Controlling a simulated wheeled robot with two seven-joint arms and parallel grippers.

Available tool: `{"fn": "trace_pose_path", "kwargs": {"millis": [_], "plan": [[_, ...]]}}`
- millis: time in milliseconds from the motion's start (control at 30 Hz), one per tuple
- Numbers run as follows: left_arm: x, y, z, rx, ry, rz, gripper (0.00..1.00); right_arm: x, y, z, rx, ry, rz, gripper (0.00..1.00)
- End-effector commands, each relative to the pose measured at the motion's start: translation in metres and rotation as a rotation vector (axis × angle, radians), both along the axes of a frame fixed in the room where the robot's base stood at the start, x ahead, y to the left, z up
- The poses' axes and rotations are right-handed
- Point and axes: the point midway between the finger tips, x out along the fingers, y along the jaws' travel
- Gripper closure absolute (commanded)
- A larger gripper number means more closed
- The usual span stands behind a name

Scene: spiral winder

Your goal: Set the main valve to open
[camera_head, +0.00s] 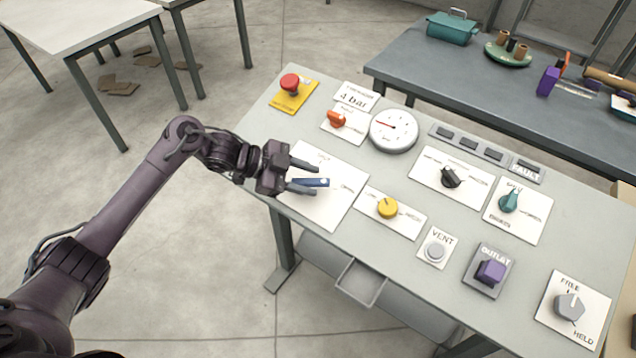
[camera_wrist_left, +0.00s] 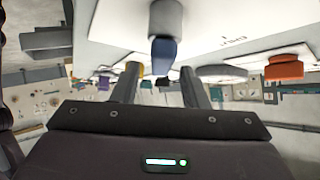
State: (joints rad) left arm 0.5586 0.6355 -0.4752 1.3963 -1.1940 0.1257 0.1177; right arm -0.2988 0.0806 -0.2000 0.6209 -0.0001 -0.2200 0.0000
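The blue lever handle (camera_head: 312,183) sits on a white labelled plate (camera_head: 335,208) at the panel's left side and points right in the head view. The small lettering on this plate is too blurred to read. My left gripper (camera_head: 305,178) is open, with one finger on either side of the blue lever. In the left wrist view, the blue lever (camera_wrist_left: 163,58) hangs from a grey hub (camera_wrist_left: 165,18), and its end lies between the two finger tips with gaps on both sides. My right gripper is not in view.
Nearby on the panel table are a red button (camera_head: 290,83), an orange knob (camera_head: 337,120), a round gauge (camera_head: 393,130) and a yellow knob (camera_head: 387,208). More knobs lie farther right. A dark table (camera_head: 420,65) with loose items stands behind.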

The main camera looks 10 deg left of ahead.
Motion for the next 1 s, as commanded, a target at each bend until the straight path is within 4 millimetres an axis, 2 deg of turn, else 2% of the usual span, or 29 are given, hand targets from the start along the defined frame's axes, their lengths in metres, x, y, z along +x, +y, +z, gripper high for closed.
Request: {"fn": "trace_pose_path", "kwargs": {"millis": [100,300,867,1000], "plan": [[-0.005,0.018,0.007,0.003,-0.002,0.001,0.6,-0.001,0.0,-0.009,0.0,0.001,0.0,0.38],[-0.009,0.034,0.019,0.001,0.0,-0.001,0.6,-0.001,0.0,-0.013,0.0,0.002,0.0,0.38],[-0.009,0.035,0.021,0.0,0.0,-0.001,0.6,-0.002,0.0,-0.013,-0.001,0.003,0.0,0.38],[-0.009,0.035,0.021,0.0,0.0,0.0,0.6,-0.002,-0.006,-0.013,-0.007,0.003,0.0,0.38]]}}
